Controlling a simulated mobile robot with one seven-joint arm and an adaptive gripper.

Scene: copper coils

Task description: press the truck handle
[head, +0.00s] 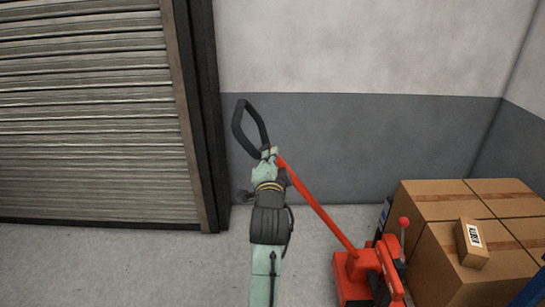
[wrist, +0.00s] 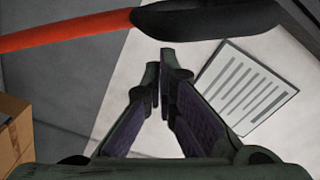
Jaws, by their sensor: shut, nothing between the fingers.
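The red pallet truck (head: 366,275) stands at the lower right in the head view. Its long red shaft (head: 318,205) slants up and left to a black loop handle (head: 239,124). My gripper (head: 269,153) is at the lower end of the loop, close to where it joins the shaft. In the wrist view the shaft (wrist: 65,31) and black handle (wrist: 215,20) cross the top, just beyond the fingertips. My gripper (wrist: 160,68) is shut and empty there. I cannot tell whether it touches the handle.
Cardboard boxes (head: 435,205) are stacked behind the truck at right, with a small labelled box (head: 471,243) on top. A roller shutter (head: 90,120) fills the left. A grey and white wall (head: 370,125) is behind. A printed sheet (wrist: 247,88) shows in the wrist view.

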